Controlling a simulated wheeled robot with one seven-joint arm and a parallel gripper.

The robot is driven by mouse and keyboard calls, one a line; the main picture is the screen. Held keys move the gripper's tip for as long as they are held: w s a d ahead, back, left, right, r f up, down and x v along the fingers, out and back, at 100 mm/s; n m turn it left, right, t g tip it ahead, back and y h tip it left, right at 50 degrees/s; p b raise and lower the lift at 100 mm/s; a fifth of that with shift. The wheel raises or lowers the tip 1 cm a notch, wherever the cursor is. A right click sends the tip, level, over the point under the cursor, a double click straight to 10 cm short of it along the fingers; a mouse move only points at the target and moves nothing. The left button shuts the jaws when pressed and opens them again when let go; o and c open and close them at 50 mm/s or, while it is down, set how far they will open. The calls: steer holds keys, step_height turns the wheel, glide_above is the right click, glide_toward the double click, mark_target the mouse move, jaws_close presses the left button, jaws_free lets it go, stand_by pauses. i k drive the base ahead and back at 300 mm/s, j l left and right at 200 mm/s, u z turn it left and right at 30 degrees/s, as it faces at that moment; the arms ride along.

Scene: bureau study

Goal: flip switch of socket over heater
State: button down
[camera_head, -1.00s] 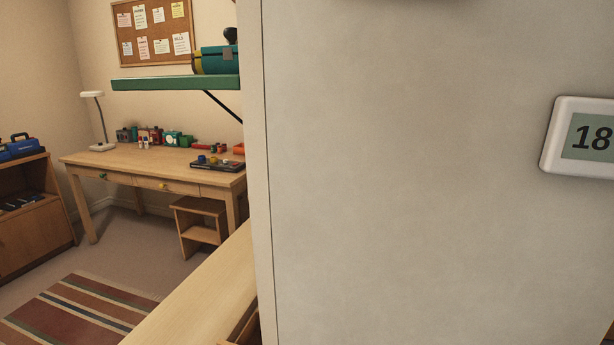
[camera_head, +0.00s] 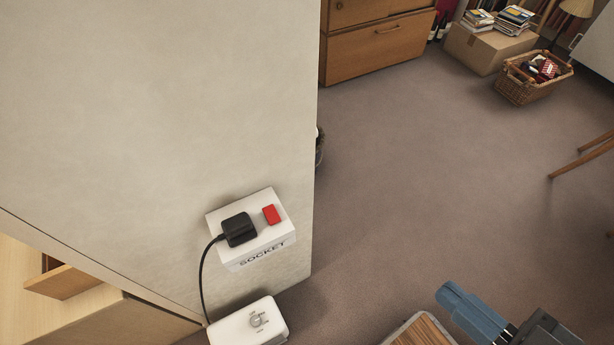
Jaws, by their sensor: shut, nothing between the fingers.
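The socket (camera_head: 270,250) is a white box labelled SOCKET, mounted low on the end of a pale wall. A red switch (camera_head: 271,214) sits on its top right part; I cannot tell which way it is tipped. A black plug (camera_head: 239,229) sits in the socket left of the switch, and its cable hangs down. Below is a white unit with a round dial (camera_head: 256,320), apparently the heater, cut off by the lower edge. My gripper (camera_head: 447,292), with blue fingers, is shut and empty at the lower right, well apart from the socket.
The pale wall (camera_head: 150,110) ends right of the socket. Brown carpet (camera_head: 420,190) lies open beyond it. A wooden cabinet (camera_head: 375,45), a cardboard box (camera_head: 485,50) and a wicker basket (camera_head: 522,90) stand at the back. A wooden desk with an open drawer (camera_head: 62,280) is at lower left.

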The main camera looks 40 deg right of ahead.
mark_target(271, 214)
steer(key=k+z, duration=0.15)
steer(key=z, duration=0.2)
steer(key=k+j+z, duration=0.1)
steer(key=z, duration=0.25)
steer(key=k, duration=0.1)
